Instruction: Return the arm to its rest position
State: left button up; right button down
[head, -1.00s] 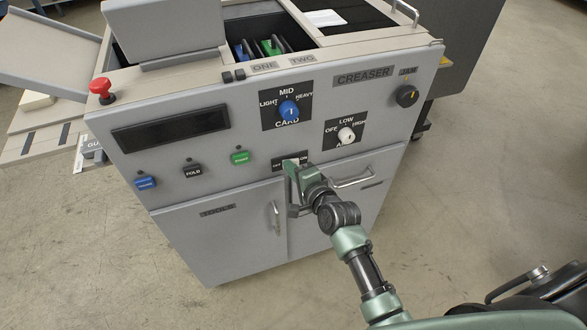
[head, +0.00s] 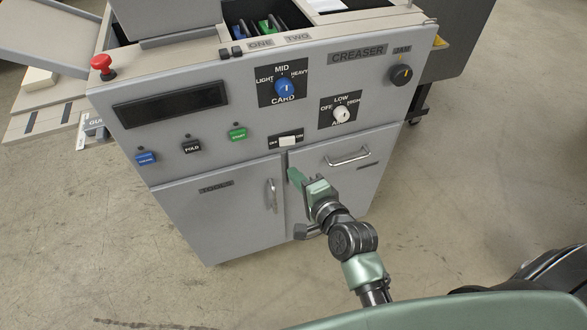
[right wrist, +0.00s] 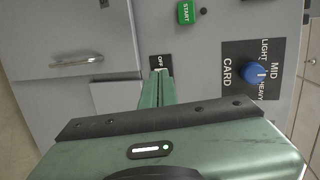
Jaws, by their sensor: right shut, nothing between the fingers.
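My right gripper (head: 292,176) is in front of the grey creaser machine (head: 245,215), just below the white rocker switch (head: 290,140) on its front panel. Its green fingers are together and empty. In the right wrist view the shut fingers (right wrist: 161,76) point at the panel by the switch's "OFF" label (right wrist: 161,64), and they hide much of the switch. I cannot tell the exact gap between the fingertips and the panel. My left gripper is not in view.
The panel carries a blue card knob (head: 283,87), a white air knob (head: 341,114), a green start button (head: 238,134) and a red stop button (head: 103,64). Door handles (head: 347,158) stick out below the switch. Open floor (head: 480,190) lies to the right.

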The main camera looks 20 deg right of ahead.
dwell(0.3)
jog(key=s+f+n+g, duration=0.2)
jog(key=s+f+n, duration=0.15)
jog(key=f, duration=0.65)
jog(key=s+f+n+g, duration=0.25)
jog(key=s+f, duration=0.25)
jog(key=f, duration=0.5)
jog(key=s+f+n+g, duration=0.2)
jog(key=s+f+n, duration=0.15)
jog(key=f, duration=0.75)
jog(key=s+d+f+n+g+h, duration=0.1)
jog(key=s+f, duration=0.4)
jog(key=s, duration=0.5)
jog(key=s+d+f+n+g+h, duration=0.1)
jog(key=s+d+f+n+g, duration=0.2)
jog(key=s, duration=0.7)
jog(key=s+d+f+n+g, duration=0.3)
jog(key=s+d+f+n, duration=0.1)
jog(key=s+f, duration=0.5)
jog(key=shift+s+d+n+h, duration=0.4)
jog(key=shift+n, duration=0.05)
jog(key=shift+f, duration=0.1)
